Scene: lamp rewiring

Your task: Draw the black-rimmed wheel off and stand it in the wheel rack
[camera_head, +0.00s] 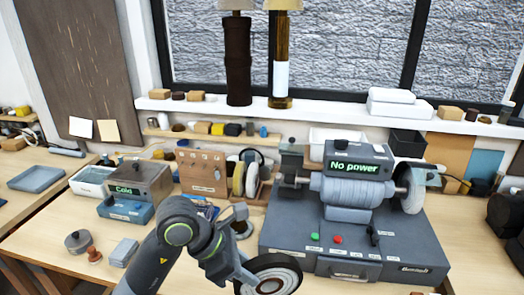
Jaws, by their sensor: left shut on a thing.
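My left gripper (243,276) is shut on the black-rimmed wheel (282,276), low in the middle of the head view. The wheel has a dark rim around a paler face and hub. It is held clear of the grinder's left spindle end, in front of the grinder's base. The wheel rack is behind the gripper, left of the grinder, and holds several upright wheels (251,180), pale and yellowish among them. Much of the rack's frame is hidden by these wheels. The grinder (350,191) has a pale wheel (411,190) on its right side. My right gripper is out of view.
The grinder's "No power" display (358,165) stands above its body. A brown pegged box (203,172) is left of the rack. A grey "Cold" unit (138,184), a blue box (126,210) and small jars stand further left. Bare bench (60,215) shows at the front left.

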